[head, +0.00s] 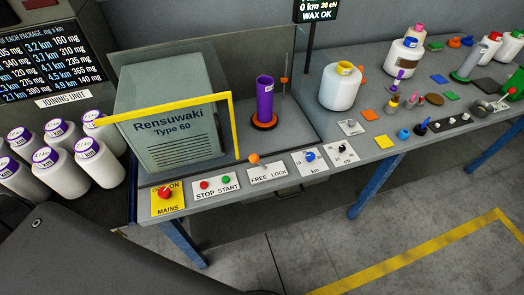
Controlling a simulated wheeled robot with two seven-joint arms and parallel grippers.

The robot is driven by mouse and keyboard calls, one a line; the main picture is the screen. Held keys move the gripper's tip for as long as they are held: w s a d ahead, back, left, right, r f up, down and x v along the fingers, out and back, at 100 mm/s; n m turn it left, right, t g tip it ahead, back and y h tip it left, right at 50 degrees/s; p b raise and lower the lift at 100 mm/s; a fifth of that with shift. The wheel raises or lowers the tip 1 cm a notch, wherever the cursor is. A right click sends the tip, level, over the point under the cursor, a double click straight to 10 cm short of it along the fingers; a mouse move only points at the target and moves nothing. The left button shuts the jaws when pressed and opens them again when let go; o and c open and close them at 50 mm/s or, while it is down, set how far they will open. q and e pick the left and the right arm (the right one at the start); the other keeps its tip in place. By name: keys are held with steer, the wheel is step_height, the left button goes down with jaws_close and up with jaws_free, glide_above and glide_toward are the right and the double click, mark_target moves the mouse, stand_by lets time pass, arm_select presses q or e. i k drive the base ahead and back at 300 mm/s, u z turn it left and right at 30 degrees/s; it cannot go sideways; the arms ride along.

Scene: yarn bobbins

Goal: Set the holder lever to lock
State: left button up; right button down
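The holder lever (254,159) has an orange ball knob and stands at the front edge of the grey bench. It is over the left part of the white FREE LOCK plate (268,174), on the side of the word FREE. A purple bobbin tube (265,98) stands upright on an orange-rimmed holder (264,122) behind the lever. Neither of my grippers is in view.
A yellow bar frame (234,128) stands left of the lever, before the grey Rensuwaki machine (172,115). STOP and START buttons (215,184) are left, a blue knob (310,156) right. White bobbins (62,175) stand far left. The floor in front is clear.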

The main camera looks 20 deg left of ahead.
mark_target(254, 158)
steer(key=u, duration=0.35)
steer(key=i, duration=0.55)
steer(key=u, duration=2.45)
steer(key=k, duration=1.2)
steer(key=z, duration=2.2)
